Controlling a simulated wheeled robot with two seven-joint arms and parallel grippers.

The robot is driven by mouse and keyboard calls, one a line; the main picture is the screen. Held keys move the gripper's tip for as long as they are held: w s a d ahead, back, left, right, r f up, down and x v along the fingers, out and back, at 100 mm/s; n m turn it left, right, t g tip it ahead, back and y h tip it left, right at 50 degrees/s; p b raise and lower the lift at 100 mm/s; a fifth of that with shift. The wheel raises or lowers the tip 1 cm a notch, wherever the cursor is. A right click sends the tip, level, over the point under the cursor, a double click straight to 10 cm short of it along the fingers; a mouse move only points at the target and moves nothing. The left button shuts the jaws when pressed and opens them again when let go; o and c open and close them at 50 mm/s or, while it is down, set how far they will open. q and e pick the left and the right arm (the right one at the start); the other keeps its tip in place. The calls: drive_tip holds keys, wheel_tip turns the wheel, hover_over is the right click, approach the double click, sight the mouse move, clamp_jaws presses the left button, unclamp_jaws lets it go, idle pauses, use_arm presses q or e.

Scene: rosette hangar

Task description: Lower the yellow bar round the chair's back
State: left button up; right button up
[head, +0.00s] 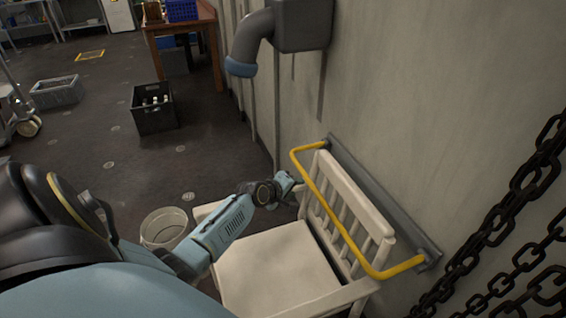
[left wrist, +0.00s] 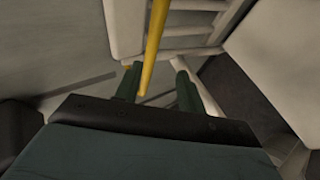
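A yellow bar (head: 338,223), bent like a wide U, is joined at both ends to a grey rail (head: 382,202) on the wall. Its long side crosses in front of the white chair's (head: 275,268) slatted back, and the back stands between bar and wall. My left gripper (head: 291,184) is by the left end of the chair's back, just below the bar's left corner. In the left wrist view its fingers (left wrist: 158,88) are apart, and part of the yellow bar (left wrist: 155,45) shows between them; I cannot tell if they touch it. My right gripper is out of view.
Heavy dark chains (head: 520,215) hang at the right. A grey pipe (head: 250,45) juts from the wall above. A pale bucket (head: 165,227) stands left of the chair. A black crate with bottles (head: 154,112) and a grey crate (head: 57,93) stand on open floor.

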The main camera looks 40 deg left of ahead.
use_arm(q)
drive_tip(key=p+v, duration=0.1)
drive_tip(key=v, duration=0.5)
drive_tip(key=shift+s+d+r+p, duration=0.15)
drive_tip(key=shift+s+p, duration=0.1)
drive_tip(key=shift+p, duration=0.15)
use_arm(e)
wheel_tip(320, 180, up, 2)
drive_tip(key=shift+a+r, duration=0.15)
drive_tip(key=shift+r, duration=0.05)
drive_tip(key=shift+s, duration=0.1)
